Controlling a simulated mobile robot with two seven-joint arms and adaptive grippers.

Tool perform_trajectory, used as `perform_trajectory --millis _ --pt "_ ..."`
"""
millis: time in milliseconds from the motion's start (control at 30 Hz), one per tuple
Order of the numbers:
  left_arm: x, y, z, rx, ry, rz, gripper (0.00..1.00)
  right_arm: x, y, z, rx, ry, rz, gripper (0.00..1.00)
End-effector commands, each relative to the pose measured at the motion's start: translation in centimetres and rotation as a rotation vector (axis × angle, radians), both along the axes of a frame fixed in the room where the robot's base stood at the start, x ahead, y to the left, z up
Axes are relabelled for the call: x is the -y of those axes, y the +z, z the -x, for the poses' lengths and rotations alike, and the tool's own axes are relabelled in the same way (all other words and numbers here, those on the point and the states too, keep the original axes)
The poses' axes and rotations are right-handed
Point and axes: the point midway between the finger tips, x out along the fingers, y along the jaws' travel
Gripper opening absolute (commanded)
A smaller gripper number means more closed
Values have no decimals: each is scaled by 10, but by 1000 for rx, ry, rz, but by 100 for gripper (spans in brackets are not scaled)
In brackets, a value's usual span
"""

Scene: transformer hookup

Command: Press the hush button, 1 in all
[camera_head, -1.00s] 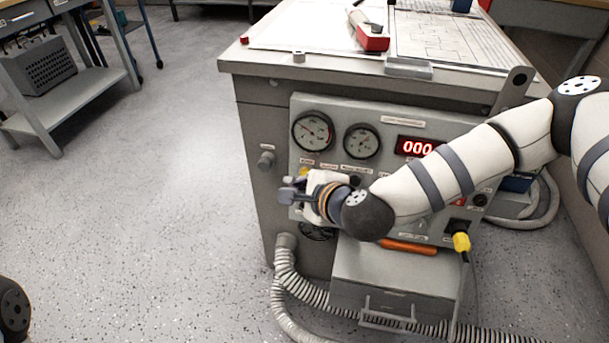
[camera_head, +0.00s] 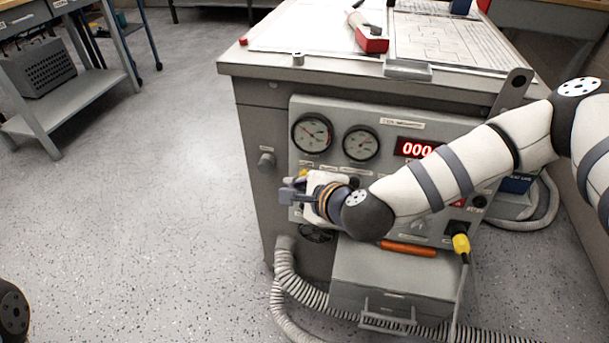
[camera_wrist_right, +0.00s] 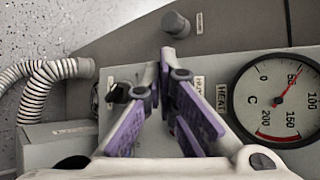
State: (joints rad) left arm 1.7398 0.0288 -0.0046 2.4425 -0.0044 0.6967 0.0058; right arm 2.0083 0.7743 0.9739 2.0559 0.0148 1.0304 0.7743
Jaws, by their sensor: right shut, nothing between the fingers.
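My right gripper (camera_head: 290,193) is shut and empty, held close in front of the grey control panel (camera_head: 470,128), below the left gauge. Its purple-padded fingers also show in the right wrist view (camera_wrist_right: 160,68), with the tips near small printed labels (camera_wrist_right: 209,92). A small yellow part (camera_head: 304,172) shows just above the gripper in the head view. I cannot tell whether it is the hush button. The fingers and wrist hide part of the panel there, and the labels are too small to read surely. I cannot tell whether the tips touch the panel. My left gripper is out of view.
Two round gauges (camera_head: 311,132) and a red display reading zeros (camera_head: 417,147) sit above my arm. A grey knob (camera_head: 266,161) juts from the cabinet's left. An orange handle (camera_head: 409,248) and a grey box (camera_head: 392,275) lie below. Ribbed hoses (camera_head: 290,284) run along the floor.

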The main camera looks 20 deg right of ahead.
Motion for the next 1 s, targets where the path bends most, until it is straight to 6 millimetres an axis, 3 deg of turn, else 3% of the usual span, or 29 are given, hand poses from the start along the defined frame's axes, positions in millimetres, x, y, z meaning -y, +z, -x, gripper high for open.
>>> perform_trajectory --millis 1000 --pt "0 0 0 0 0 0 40 5 -1 -7 0 0 0 0"
